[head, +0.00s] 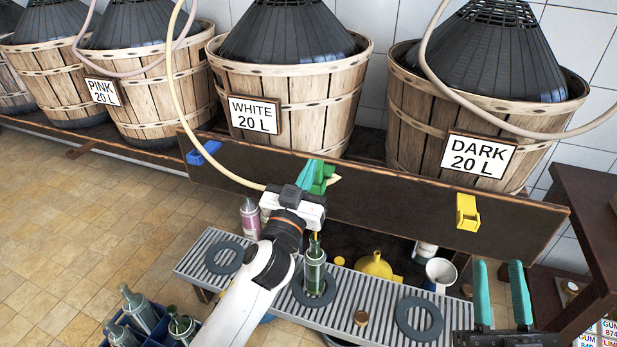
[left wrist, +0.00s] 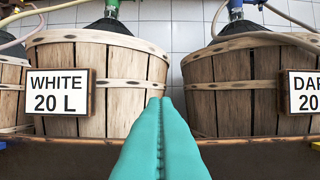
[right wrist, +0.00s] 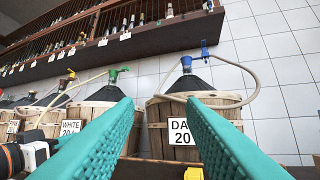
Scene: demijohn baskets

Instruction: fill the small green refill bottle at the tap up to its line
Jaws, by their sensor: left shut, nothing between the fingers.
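The small green refill bottle (head: 314,272) stands upright in a dark ring on the slatted drip rack, below the green tap (head: 324,177) on the dark board. A thin yellow streak shows at its mouth; its line and fill level are too small to read. My left gripper (head: 311,171) is at the green tap, seeming to touch it, and its teal fingers are shut together; they also show in the left wrist view (left wrist: 160,103). My right gripper (head: 500,264) is open and empty at the lower right; its spread fingers also show in the right wrist view (right wrist: 159,103).
The board also carries a blue tap (head: 203,153) and a yellow tap (head: 467,212). A blue crate (head: 193,330) with bottles is lower left. A dark shelf (head: 590,205) stands right.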

